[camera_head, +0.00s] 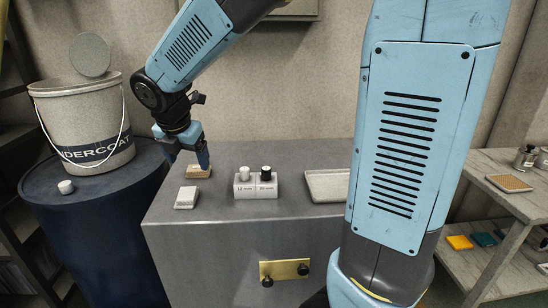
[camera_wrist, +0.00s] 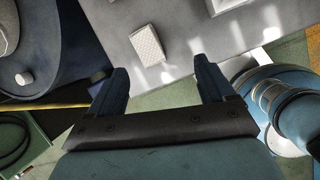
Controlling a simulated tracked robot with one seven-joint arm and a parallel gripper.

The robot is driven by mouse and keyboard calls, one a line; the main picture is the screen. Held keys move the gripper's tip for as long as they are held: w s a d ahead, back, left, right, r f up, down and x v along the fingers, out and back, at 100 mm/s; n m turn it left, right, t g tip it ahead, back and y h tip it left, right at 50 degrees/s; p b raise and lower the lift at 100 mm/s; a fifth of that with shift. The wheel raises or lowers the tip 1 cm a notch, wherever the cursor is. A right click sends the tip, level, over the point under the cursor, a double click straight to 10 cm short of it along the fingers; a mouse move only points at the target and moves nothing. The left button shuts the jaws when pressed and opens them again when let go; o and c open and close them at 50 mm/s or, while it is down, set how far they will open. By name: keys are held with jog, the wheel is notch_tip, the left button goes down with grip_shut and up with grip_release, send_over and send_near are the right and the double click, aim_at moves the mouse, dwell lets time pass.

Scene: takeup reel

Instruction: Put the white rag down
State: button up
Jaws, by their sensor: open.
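The white rag (camera_head: 186,197) is a small, folded, block-like pad lying flat on the grey cabinet top (camera_head: 225,222), near its front left corner. In the wrist view the white rag (camera_wrist: 148,45) shows a textured top and lies above the gap between the fingertips, apart from them. My gripper (camera_head: 188,158) is above the left part of the cabinet top, fingers pointing down, open with nothing between them. In the wrist view my gripper (camera_wrist: 160,72) also shows spread and empty.
A tan block (camera_head: 199,171) lies behind the rag, close below my gripper. A holder (camera_head: 256,190) with white-capped and black-capped bottles and a pale tray (camera_head: 326,186) stand to the right. A blue drum (camera_head: 95,215) with a bucket (camera_head: 85,120) and white cap (camera_head: 66,187) stands left.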

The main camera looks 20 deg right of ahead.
jog(key=s+d+r+m, duration=0.2)
jog(key=s+d+m, duration=0.6)
jog(key=m, duration=0.6)
jog(key=s+d+r+m+t+y, duration=0.1)
jog(key=s+d+r+m, duration=0.2)
jog(key=s+d+m, duration=0.6)
jog(key=shift+s+r+m, duration=0.3)
jog(key=shift+s+m, duration=1.05)
jog(key=shift+m, duration=1.45)
